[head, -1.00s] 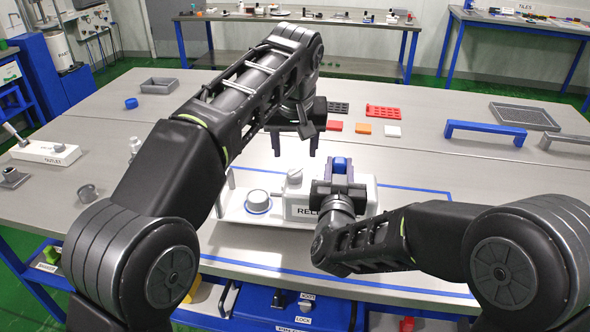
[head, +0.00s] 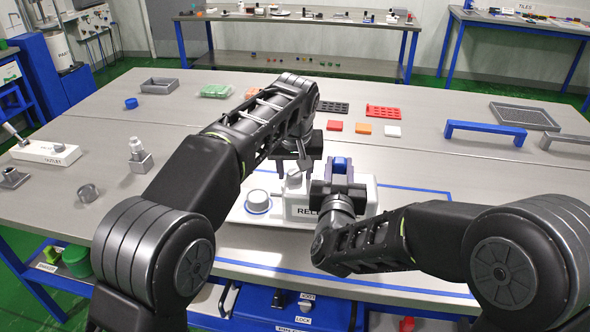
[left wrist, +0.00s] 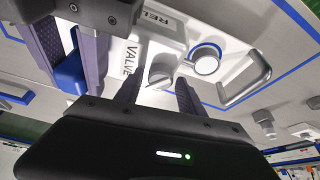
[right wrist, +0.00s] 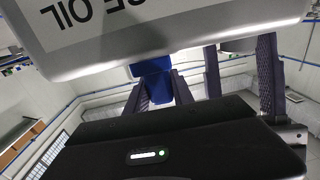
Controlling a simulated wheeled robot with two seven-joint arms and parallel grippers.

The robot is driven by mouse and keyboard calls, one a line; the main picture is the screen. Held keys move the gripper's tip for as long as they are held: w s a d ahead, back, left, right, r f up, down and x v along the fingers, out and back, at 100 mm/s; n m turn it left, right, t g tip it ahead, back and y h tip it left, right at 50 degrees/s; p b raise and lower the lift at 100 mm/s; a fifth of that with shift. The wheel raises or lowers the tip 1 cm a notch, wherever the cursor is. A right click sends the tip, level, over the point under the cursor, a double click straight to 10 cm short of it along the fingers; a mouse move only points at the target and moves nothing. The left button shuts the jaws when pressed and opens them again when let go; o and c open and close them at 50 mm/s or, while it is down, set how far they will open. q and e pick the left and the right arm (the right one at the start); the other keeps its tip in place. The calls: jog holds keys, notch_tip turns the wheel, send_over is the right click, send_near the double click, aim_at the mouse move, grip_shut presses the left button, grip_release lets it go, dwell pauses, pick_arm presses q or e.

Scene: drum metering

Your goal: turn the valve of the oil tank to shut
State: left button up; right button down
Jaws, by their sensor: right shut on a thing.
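The white oil tank (head: 330,212), partly labelled "REL", lies on the table. Its grey valve knob (head: 294,182) also shows beside the "VALVE" label in the left wrist view (left wrist: 162,70). My left gripper (left wrist: 158,92) is open, with its fingers to either side of the knob; I cannot tell whether they touch it. My right gripper (right wrist: 160,92) is shut on a blue part (head: 340,165) on the tank, which also shows in the right wrist view (right wrist: 155,82). My right wrist hides some of the tank's front.
A round grey cap (head: 258,201) with a blue ring stands left of the knob. Red, orange and white tiles (head: 363,128) lie behind. A blue handle (head: 485,131) and grey tray (head: 525,116) are at the right.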

pick_arm(q)
grip_shut()
pick_arm(e)
jog(key=shift+r, duration=0.2)
pick_arm(q)
jog(key=shift+m, duration=0.4)
jog(key=m+h, duration=0.1)
jog(key=m, duration=0.1)
jog(key=m+h, duration=0.1)
jog(key=m, duration=0.1)
jog(key=shift+w+a, duration=0.1)
jog(key=shift+a, duration=0.1)
jog(key=m, duration=0.2)
jog(key=m+g+h, duration=0.1)
jog(key=m, duration=0.2)
jog(key=shift+g, duration=0.3)
jog(key=shift+m+h, duration=0.3)
jog(key=shift+m, duration=0.1)
jog(key=shift+o, duration=1.2)
grip_release()
jog(key=shift+r, duration=0.1)
